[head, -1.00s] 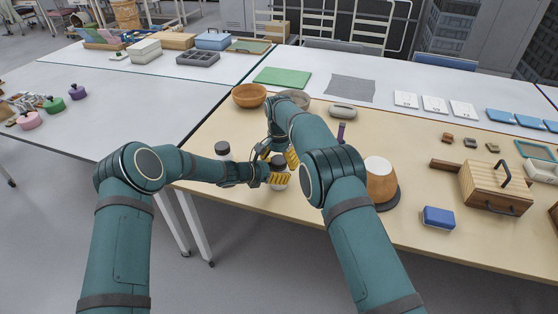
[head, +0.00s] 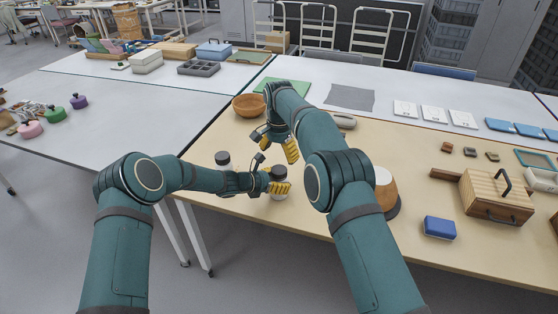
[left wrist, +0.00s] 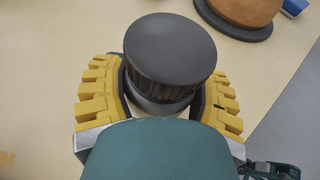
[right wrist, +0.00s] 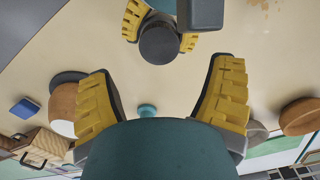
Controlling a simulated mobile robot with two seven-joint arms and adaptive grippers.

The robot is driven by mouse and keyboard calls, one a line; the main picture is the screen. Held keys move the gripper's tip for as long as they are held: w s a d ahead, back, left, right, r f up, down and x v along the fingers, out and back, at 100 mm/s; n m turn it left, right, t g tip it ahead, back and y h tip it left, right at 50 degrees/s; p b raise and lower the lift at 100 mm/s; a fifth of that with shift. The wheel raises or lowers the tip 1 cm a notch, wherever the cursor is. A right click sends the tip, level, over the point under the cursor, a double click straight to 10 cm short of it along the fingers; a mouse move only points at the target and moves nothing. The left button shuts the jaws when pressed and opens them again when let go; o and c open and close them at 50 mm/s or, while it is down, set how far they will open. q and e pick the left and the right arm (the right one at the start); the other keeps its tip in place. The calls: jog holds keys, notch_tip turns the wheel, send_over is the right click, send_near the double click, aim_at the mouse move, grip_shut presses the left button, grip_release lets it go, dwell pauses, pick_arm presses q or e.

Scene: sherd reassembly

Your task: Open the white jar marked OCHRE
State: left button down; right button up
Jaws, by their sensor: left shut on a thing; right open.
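A white jar (head: 279,196) with a dark ribbed lid (left wrist: 170,48) stands upright near the table's front edge. Its lid is on; no marking is readable. My left gripper (head: 277,187) is shut around the jar, with yellow fingers on both sides below the lid, as the left wrist view also shows. My right gripper (head: 276,147) is open and empty, above and beyond the jar. In the right wrist view the lid (right wrist: 158,42) lies past the open fingers, apart from them. A second dark-lidded jar (head: 222,159) stands to the left, partly hidden by my left arm.
A brown bowl (head: 249,105) stands behind. A brown and white pot (head: 384,186) is at the right, partly hidden by my right arm. A blue box (head: 440,228) and a wooden slatted box (head: 496,195) stand further right.

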aim_at(279, 169)
jog(key=shift+r, duration=0.25)
jog(key=shift+m, duration=0.3)
jog(key=shift+f, duration=3.9)
jog(key=c, duration=1.3)
jog(key=shift+o, duration=0.2)
jog(key=shift+d+n, duration=0.1)
jog(key=shift+n, duration=1.7)
jog(key=o, duration=1.2)
jog(key=shift+o, duration=0.2)
